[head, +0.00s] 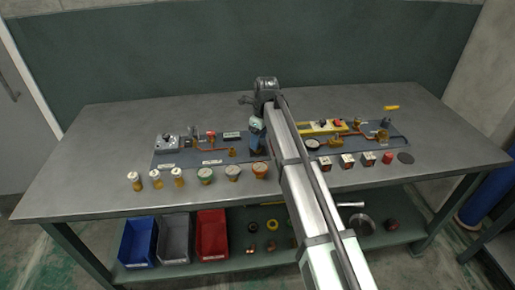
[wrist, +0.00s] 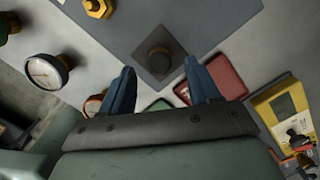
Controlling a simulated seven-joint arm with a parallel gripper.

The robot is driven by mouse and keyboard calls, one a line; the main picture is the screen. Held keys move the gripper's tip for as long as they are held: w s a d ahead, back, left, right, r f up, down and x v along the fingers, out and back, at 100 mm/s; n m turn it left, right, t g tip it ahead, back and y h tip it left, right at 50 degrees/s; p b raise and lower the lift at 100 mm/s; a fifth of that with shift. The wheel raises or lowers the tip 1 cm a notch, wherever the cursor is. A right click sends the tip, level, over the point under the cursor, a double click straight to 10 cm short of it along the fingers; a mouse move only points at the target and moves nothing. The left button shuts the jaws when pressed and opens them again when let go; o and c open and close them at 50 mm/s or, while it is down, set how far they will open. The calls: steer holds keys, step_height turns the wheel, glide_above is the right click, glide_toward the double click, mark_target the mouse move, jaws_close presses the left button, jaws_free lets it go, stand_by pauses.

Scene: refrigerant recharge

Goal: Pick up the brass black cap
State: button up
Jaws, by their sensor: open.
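In the wrist view, a dark round cap (wrist: 158,60) stands on a dark square plate (wrist: 148,36), ahead of and between my fingertips. A brass hex piece with a dark top (wrist: 97,8) sits at the upper left edge. I cannot tell for sure which of these is the brass black cap. My gripper (wrist: 158,68) is open, its two blue fingers apart with nothing between them. In the head view my gripper (head: 258,146) points down over the middle of the bench, and my arm hides part of the bench there.
On the bench (head: 110,125), white-topped brass pieces (head: 156,179) and round gauges (head: 205,175) line the front left. A yellow instrument (wrist: 282,105) is at the wrist view's right. Blue, grey and red bins (head: 212,234) are below.

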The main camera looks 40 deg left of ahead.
step_height(320, 180, down, 4)
steer(key=shift+a+r, duration=0.1)
steer(key=shift+r, duration=0.15)
steer(key=c, duration=1.1)
steer(key=shift+r, duration=0.1)
